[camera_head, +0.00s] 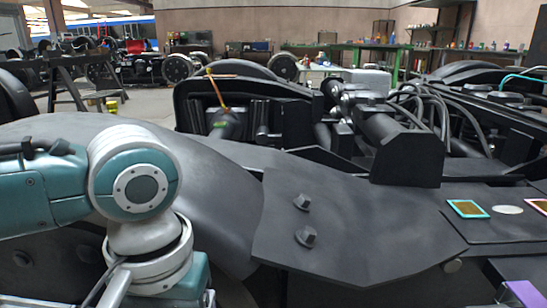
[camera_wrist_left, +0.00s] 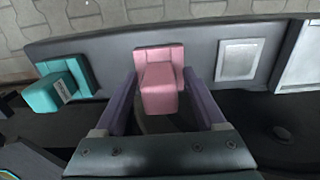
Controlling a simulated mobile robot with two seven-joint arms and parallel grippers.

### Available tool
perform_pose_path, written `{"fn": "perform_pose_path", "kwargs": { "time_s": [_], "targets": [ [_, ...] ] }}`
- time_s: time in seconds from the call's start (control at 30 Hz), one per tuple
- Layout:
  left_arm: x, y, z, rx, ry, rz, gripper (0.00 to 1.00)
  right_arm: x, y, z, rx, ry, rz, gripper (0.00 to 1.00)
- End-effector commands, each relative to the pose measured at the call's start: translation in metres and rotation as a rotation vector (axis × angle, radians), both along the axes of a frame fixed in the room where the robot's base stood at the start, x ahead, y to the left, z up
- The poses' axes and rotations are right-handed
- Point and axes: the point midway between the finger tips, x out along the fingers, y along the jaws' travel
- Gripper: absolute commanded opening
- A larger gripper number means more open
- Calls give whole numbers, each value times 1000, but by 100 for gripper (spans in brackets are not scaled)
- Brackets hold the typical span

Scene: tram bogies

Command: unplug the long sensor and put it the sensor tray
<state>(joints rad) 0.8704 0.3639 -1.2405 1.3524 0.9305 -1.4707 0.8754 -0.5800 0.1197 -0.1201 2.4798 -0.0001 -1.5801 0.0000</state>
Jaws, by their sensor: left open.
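My left gripper (camera_wrist_left: 159,76) shows in the left wrist view. It is open, with its purple-grey fingers on either side of a pink block-shaped sensor (camera_wrist_left: 160,88). I cannot tell which of these is the long sensor. In the head view my left arm bends downward at the left and its gripper is out of frame. My right gripper is not in view.
A pale square plate (camera_wrist_left: 239,60) lies right of the pink block. In the head view, a teal-framed pad (camera_head: 467,208) and a pale disc (camera_head: 508,210) lie on the dark bogie frame (camera_head: 360,220). Bolt heads (camera_head: 306,237) stick up from it. Cables (camera_head: 425,105) run behind.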

Motion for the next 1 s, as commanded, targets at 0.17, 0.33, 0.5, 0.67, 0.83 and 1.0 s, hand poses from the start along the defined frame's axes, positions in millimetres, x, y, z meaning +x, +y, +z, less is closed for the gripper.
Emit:
{"fn": "perform_pose_path", "kwargs": {
  "time_s": [0.17, 0.33, 0.5, 0.67, 0.83, 1.0],
  "targets": [
    [0, 0, 0, 0, 0, 0, 60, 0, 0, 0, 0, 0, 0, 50],
    [0, 0, 0, 0, 0, 1, 41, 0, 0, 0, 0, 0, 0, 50],
    [0, 0, 0, 0, 0, 1, 22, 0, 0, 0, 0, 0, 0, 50],
    [0, 0, 0, 0, 0, 1, 4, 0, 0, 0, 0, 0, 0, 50],
    [0, 0, 0, 0, 0, 1, 0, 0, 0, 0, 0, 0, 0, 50],
    [0, 0, 0, 0, 0, 1, 0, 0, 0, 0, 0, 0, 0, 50]
  ]
}}
